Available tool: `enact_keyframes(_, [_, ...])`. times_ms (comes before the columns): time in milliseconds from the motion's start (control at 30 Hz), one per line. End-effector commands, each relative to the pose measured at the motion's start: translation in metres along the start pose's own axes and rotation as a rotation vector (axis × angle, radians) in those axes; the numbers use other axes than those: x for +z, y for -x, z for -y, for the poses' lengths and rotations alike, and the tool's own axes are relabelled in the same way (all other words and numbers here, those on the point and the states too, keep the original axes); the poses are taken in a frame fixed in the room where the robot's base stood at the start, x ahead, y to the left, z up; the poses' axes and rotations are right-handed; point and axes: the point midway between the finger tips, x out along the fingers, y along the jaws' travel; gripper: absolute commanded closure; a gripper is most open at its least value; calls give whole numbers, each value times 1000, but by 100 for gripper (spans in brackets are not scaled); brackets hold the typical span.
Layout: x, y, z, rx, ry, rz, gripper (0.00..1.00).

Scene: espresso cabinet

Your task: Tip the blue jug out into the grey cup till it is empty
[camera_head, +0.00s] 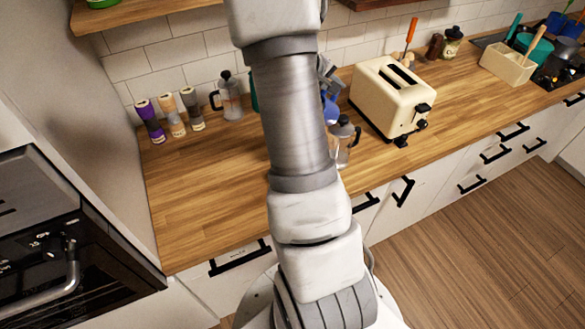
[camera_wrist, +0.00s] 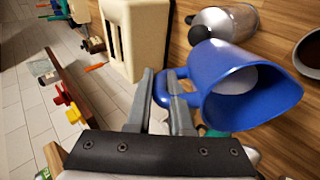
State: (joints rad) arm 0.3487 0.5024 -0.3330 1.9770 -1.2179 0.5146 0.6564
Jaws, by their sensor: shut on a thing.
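The blue jug (camera_wrist: 205,68) is held by its handle between the fingers of my gripper (camera_wrist: 162,84) in the wrist view. The jug is tilted, with its open mouth and spout turned toward the counter side. A pale area shows inside it; I cannot tell whether this is liquid. A cup with a light grey rim and dark brown inside (camera_wrist: 309,52) is cut off at the right edge of the wrist view, apart from the jug; it looks like the grey cup. In the head view a part of the jug (camera_head: 330,108) shows beside my arm, which hides the cup.
A glass press pot (camera_head: 346,138) stands close to the jug, left of the cream toaster (camera_head: 390,95). Another press pot (camera_head: 230,97) and several grinders (camera_head: 172,117) stand along the wall. The counter's front left (camera_head: 205,200) is clear.

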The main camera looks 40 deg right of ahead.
Motion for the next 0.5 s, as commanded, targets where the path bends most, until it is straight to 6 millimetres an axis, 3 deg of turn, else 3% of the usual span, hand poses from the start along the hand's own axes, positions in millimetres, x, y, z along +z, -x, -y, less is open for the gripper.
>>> enact_keyframes(500, [1, 6, 8, 128, 1, -27, 100])
